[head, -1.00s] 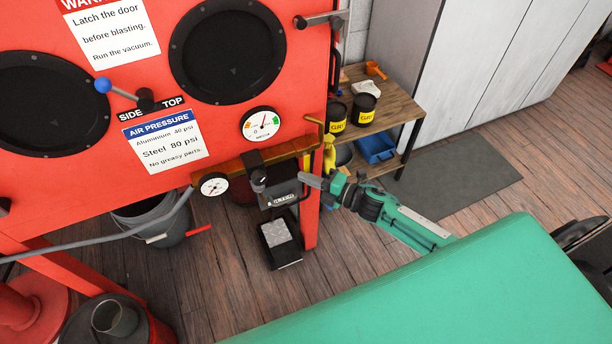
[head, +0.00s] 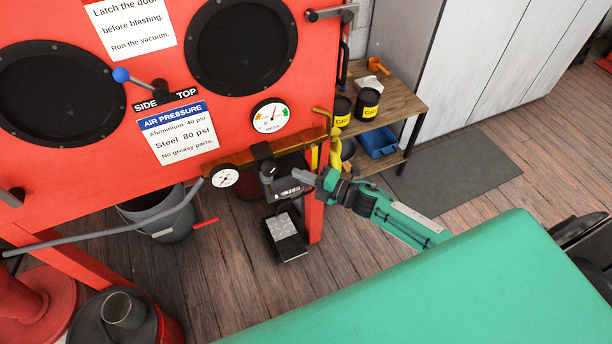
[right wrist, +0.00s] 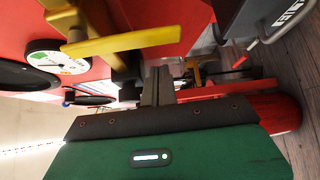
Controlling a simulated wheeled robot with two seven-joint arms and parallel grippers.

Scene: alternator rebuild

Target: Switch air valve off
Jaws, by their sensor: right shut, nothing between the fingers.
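A yellow lever (head: 331,128), which looks like the air valve handle, is at the right end of the brass-coloured pipe under the red cabinet. In the right wrist view a long yellow handle (right wrist: 125,42) runs across the upper left, beside the fingers. My right gripper (head: 298,175) is in front of the cabinet's lower right edge, below and left of the lever. Its fingers (right wrist: 157,84) are shut, empty and apart from the handle. The valve body is partly hidden. My left gripper is out of view.
A black foot pedal (head: 286,237) is on the floor below. A wooden shelf (head: 400,105) with black cans stands behind right. A grey hose crosses at left.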

